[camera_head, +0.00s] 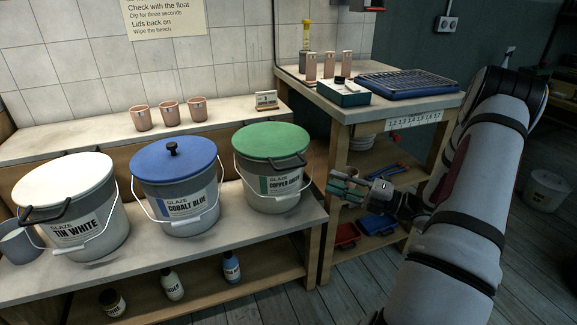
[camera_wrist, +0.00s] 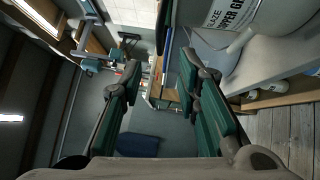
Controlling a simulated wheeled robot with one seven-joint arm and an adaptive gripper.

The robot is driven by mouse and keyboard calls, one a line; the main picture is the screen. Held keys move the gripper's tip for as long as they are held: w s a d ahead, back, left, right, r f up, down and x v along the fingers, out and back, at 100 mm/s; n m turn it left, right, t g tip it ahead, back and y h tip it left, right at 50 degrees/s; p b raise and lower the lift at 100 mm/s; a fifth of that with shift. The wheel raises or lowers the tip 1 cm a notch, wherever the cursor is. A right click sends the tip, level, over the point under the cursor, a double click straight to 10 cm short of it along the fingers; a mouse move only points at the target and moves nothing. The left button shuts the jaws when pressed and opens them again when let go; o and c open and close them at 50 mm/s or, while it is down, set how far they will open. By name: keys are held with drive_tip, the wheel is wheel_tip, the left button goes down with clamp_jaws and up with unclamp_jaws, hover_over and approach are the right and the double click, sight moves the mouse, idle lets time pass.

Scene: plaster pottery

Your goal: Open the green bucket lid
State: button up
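The green lid (camera_head: 270,141) sits on the grey copper green glaze bucket (camera_head: 270,203), at the right end of the bench in the head view. A dark loop handle (camera_head: 289,161) is at the lid's front right edge. The lid looks flat and closed. My gripper (camera_head: 335,185) is to the right of this bucket, below lid height and apart from it. In the wrist view my gripper (camera_wrist: 160,72) has its teal fingers spread with nothing between them. The bucket's label (camera_wrist: 229,12) shows at the top right there; the lid handle cannot be made out.
A white-lidded bucket (camera_head: 70,180) and a blue-lidded bucket (camera_head: 173,155) stand to the left on the same bench (camera_head: 240,238). A wooden table (camera_head: 372,110) with a blue tray (camera_head: 405,84) stands behind my gripper. Three cups (camera_head: 168,113) line the back ledge.

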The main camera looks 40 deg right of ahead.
sight(293, 167)
drive_tip(key=b+x, duration=0.3)
drive_tip(key=x, duration=1)
drive_tip(key=shift+a+r, duration=0.1)
drive_tip(key=shift+a, duration=0.1)
clamp_jaws()
